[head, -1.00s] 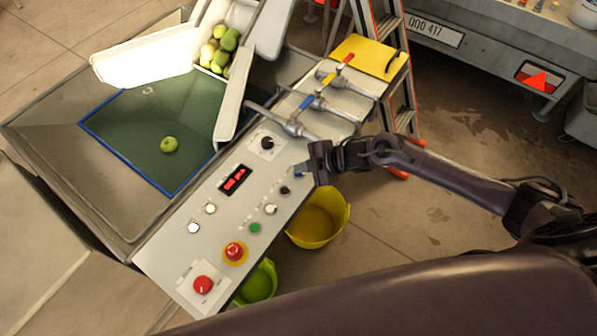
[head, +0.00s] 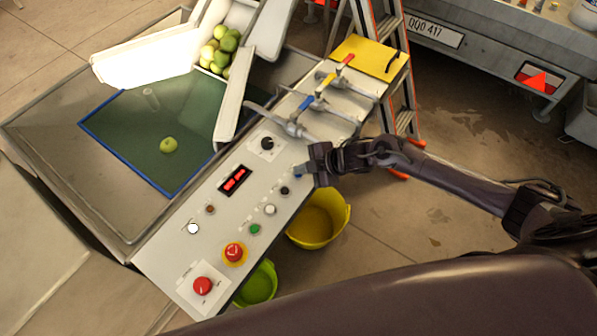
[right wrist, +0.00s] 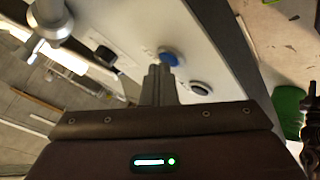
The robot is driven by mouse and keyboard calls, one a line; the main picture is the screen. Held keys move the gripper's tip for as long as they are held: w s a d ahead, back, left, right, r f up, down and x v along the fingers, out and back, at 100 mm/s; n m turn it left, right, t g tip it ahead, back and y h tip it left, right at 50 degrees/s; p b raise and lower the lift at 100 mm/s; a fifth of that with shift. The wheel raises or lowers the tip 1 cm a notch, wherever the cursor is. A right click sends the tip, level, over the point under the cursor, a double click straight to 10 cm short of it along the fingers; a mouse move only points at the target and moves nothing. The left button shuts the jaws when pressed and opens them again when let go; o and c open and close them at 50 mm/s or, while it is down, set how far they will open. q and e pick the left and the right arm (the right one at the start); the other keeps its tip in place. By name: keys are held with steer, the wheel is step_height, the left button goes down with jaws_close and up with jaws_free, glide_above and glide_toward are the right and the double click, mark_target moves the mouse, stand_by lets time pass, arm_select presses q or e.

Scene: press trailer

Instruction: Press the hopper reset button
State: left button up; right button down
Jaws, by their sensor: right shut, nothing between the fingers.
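The sloping control panel (head: 225,213) carries several buttons and knobs; I cannot read which is labelled hopper reset. A blue button (head: 298,171) sits at its right edge, partly hidden by my right gripper (head: 311,166). In the right wrist view the blue button (right wrist: 169,55) lies right at the tips of my right gripper (right wrist: 161,70), which is shut and empty. Whether the tips touch the button or press it down, I cannot tell. A black button (right wrist: 201,88) is just to the right, and a black knob (right wrist: 105,54) to the left. My left gripper is not in view.
Valve handles (head: 318,103) stand up from the panel beyond my right gripper. Red buttons (head: 203,286) are at its near end. The hopper (head: 120,150) with a green apple (head: 168,145) lies left. A yellow bucket (head: 318,220) stands below the panel.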

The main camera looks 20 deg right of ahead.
mark_target(303, 176)
steer(key=shift+r+p, duration=0.45)
steer(key=shift+r, duration=0.2)
step_height(303, 176, up, 5)
steer(key=p, duration=0.4)
stand_by(0.7)
